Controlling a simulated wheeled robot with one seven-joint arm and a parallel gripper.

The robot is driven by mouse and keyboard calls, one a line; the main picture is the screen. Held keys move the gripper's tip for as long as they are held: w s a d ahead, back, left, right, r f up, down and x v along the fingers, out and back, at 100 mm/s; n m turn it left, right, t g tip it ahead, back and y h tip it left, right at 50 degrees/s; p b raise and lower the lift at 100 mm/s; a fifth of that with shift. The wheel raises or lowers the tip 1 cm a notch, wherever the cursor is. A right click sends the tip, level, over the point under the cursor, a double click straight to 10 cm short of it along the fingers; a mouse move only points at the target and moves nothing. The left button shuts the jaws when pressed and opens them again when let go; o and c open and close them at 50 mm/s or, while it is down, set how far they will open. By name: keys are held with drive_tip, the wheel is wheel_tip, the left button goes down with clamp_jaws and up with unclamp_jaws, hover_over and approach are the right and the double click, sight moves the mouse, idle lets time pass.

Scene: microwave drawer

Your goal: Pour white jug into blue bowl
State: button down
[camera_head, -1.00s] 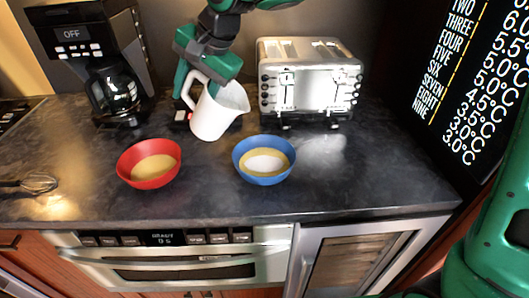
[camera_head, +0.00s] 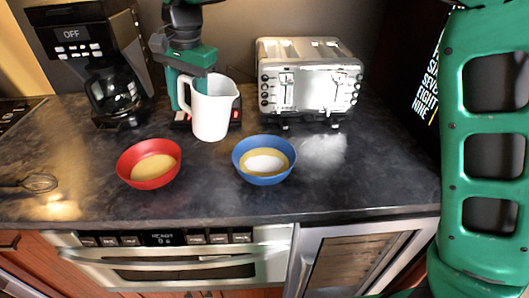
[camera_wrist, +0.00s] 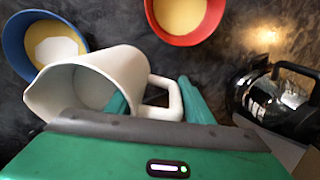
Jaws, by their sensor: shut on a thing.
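The white jug (camera_head: 211,110) is upright or nearly so behind the two bowls, between the coffee maker and the toaster. My gripper (camera_head: 190,92) is shut on the jug at its handle side. In the wrist view the jug (camera_wrist: 88,88) has its open mouth showing and its spout towards the left, near the blue bowl. The blue bowl (camera_head: 264,176) stands on the counter to the front right of the jug and holds tan and white contents. It also shows in the wrist view (camera_wrist: 17,47). Whether the jug's base touches the counter is unclear.
A red bowl (camera_head: 133,176) with tan contents stands left of the blue bowl. A silver toaster (camera_head: 308,85) is right of the jug. A black coffee maker (camera_head: 105,65) is at the left back, and a whisk (camera_head: 38,183) lies at the far left. The front counter is clear.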

drive_tip(key=shift+a+f+g+h, duration=0.35)
drive_tip(key=shift+f+h, duration=0.15)
drive_tip(key=shift+f, duration=0.1)
drive_tip(key=shift+d, duration=0.1)
drive_tip(key=shift+r, duration=2.05)
